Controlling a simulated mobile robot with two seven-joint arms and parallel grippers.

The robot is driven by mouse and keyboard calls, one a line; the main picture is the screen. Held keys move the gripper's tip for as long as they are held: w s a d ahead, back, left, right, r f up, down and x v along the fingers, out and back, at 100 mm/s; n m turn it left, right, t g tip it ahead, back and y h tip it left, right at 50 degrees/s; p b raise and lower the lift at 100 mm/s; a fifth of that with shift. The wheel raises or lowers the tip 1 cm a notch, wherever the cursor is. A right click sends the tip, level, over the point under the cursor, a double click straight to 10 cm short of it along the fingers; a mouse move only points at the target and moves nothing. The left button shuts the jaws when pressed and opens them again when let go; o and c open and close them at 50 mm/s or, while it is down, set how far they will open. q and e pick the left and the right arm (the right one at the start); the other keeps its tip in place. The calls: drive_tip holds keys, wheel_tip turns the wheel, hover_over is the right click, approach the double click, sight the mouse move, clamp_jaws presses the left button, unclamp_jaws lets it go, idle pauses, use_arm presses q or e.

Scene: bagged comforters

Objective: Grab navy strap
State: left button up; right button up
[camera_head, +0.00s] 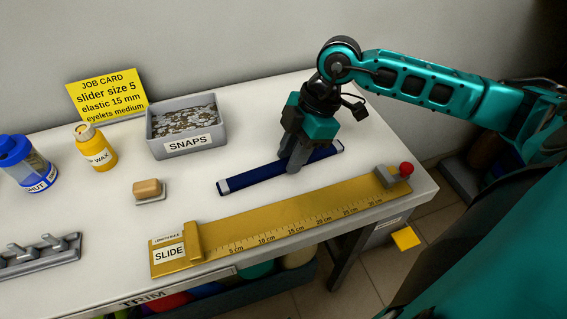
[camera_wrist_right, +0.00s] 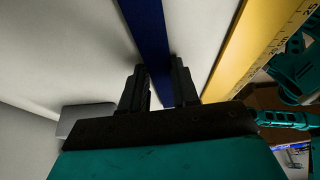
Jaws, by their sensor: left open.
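The navy strap (camera_head: 240,180) is a long, narrow, dark blue strip with pale bands near its ends. It lies slanted on the table behind the yellow ruler. My right gripper (camera_head: 292,164) points down over the right half of the strap, with its fingertips low at the strap. In the right wrist view the strap (camera_wrist_right: 147,35) runs between the two dark fingers (camera_wrist_right: 160,84), one on each side and very near its edges. Whether they press on it I cannot tell. The fingers hide a short part of the strap in the head view. My left gripper is not in view.
A yellow slide ruler (camera_head: 270,229) with a red knob lies along the front edge. A grey snaps bin (camera_head: 186,143), a wax bottle (camera_head: 96,150), a wooden-topped block (camera_head: 148,190), a blue-lidded jar (camera_head: 26,165) and a grey rack (camera_head: 40,256) stand left.

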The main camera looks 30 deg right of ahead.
clamp_jaws()
